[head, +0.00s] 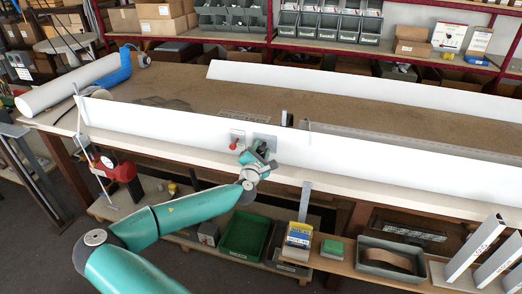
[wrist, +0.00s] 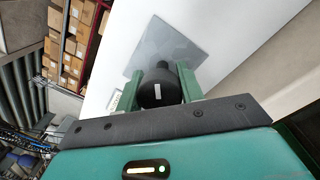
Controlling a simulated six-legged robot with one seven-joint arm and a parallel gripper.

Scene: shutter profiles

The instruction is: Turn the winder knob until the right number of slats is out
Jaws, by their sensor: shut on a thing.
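The winder knob (wrist: 158,92) is a dark round knob with a small white mark, in front of a grey square plate (wrist: 160,45) on a white board. My gripper (wrist: 162,82) has one green finger on each side of the knob and is shut on it. In the head view my gripper (head: 262,152) is at the front face of the long white board (head: 370,155) and hides most of the knob. The grey plate shows behind it. I cannot make out separate slats coming out, nor count any.
A red button (head: 234,146) on a pale plate sits just left of my gripper. A brown-topped bench (head: 300,105) lies behind the board. A white roll (head: 70,83) with a blue end lies at the left.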

